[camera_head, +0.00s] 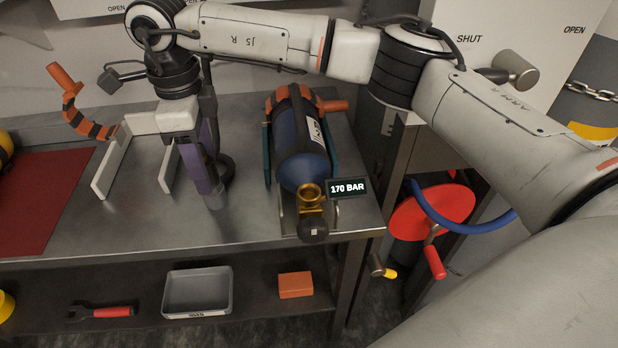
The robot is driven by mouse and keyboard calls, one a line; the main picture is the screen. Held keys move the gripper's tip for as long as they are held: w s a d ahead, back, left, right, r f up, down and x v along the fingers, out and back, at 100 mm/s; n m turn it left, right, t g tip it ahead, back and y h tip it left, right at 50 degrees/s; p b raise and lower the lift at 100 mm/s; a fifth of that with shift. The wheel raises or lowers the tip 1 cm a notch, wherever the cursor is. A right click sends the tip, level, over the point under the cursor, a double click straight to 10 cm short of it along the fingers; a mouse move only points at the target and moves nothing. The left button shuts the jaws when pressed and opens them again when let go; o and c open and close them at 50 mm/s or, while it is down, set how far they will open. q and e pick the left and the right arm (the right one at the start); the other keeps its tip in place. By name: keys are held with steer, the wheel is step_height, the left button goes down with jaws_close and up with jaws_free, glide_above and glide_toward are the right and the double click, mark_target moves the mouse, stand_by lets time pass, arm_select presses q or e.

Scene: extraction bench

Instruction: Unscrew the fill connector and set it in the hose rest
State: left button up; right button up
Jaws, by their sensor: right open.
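A blue cylinder (297,150) lies in a teal cradle (267,158) on the bench. Its brass valve (311,195) and dark knob (313,231) face the bench's front edge, beside a "170 BAR" tag (348,188). I see no hose running to the valve and cannot tell the fill connector from the valve parts. My right gripper (218,180) points down, left of the cylinder and apart from it; it is open, with a purple finger showing. A blue hose (452,221) curves by the red wheel at right. I cannot identify the hose rest. My left gripper is out of view.
An empty cradle with pale walls (110,165) and a loose orange-black strap (82,118) stands at left, by a red mat (42,190). A red wheel (415,217) is right of the bench. The lower shelf holds a grey tray (228,290), wrench (100,312) and orange block (295,285).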

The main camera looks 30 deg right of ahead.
step_height(320, 180, up, 10)
steer(key=shift+r, duration=0.1)
stand_by(0.5)
